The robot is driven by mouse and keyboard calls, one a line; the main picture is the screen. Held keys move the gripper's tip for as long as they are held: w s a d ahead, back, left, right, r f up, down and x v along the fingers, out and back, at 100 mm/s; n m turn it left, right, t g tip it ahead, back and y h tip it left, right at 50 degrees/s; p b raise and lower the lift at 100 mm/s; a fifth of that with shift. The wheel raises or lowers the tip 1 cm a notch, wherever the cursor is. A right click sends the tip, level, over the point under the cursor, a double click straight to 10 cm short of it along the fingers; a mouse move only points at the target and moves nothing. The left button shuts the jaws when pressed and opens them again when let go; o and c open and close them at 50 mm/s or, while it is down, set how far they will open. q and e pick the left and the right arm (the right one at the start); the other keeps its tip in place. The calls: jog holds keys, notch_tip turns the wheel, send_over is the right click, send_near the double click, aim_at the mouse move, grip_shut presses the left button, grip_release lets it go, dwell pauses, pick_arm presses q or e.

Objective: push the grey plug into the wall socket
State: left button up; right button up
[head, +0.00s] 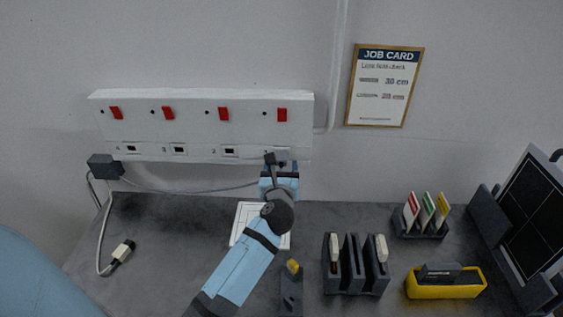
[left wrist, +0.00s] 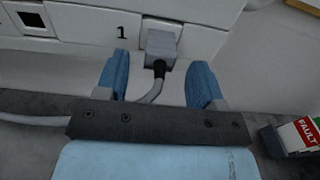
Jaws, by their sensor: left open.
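The grey plug (left wrist: 161,45) sits against the front of the white socket panel (head: 200,125), beside the label "1" in the left wrist view. Its black neck and grey cable hang down. The socket opening behind it is hidden, so I cannot tell how deep the plug sits. In the head view the plug (head: 282,155) is small at the panel's lower right. My left gripper (left wrist: 158,78) is open, its blue fingers on either side of the plug's cable, just below the plug body. The left gripper (head: 279,178) partly covers this area in the head view. My right gripper is not in view.
Three other sockets show along the panel, under red switches (head: 223,114). A dark box (head: 104,167) and a loose white-tipped connector (head: 122,252) are at left. A dark rack (head: 354,270), yellow tray (head: 446,289), card holder (head: 420,229) and screen (head: 535,225) are at right.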

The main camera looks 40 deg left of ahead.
pick_arm(q)
jog(key=b+v, duration=0.1)
jog(key=v, duration=0.7)
jog(key=shift+d, duration=0.1)
